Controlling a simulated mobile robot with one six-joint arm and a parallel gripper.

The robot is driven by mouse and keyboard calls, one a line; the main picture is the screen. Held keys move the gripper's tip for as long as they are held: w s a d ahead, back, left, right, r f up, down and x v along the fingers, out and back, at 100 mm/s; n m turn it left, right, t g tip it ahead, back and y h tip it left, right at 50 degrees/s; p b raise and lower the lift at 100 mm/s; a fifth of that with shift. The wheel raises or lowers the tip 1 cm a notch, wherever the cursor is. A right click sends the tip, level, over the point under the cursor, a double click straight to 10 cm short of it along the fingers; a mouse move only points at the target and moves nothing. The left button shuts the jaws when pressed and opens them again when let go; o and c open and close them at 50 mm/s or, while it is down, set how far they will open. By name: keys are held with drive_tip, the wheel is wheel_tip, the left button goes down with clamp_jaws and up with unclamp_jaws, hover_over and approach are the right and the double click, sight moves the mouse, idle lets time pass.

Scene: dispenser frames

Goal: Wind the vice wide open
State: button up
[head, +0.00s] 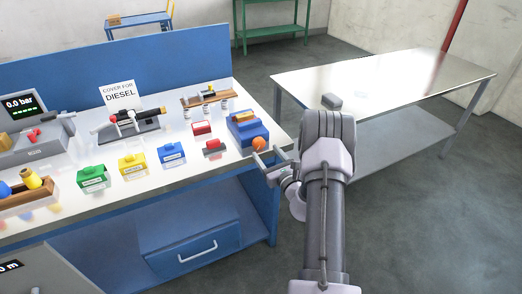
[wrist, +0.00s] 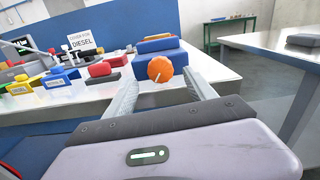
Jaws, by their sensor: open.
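The blue vice (head: 241,134) stands at the right front corner of the workbench, with an orange round knob (head: 259,143) on its near right side. In the wrist view the vice (wrist: 157,46) lies straight ahead, and its orange knob (wrist: 160,69) shows between my two fingers. My gripper (head: 265,167) is open and empty, just beyond the bench corner and close to the knob. In the wrist view my gripper (wrist: 160,80) has one finger on each side of the knob, apart from it. I cannot tell how far apart the vice jaws are.
Green (head: 93,178), yellow (head: 132,165) and blue (head: 171,156) boxes and a red-topped block (head: 214,147) stand left of the vice. A valve manifold (head: 133,124) and sign (head: 122,95) are behind. A metal table (head: 400,75) is at right; floor lies between.

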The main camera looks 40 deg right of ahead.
sight(260, 145)
drive_tip(key=x, duration=0.4)
drive_tip(key=shift+w+b, duration=0.3)
drive_tip(key=shift+b, duration=0.05)
drive_tip(key=shift+c, duration=0.2)
drive_tip(key=c, duration=1.3)
drive_tip(key=n+b, duration=0.2)
drive_tip(key=n, duration=0.1)
drive_tip(key=shift+f+n, duration=0.15)
drive_tip(key=shift+n, duration=0.15)
drive_tip(key=shift+n+b, duration=0.65)
drive_tip(key=shift+n, duration=0.25)
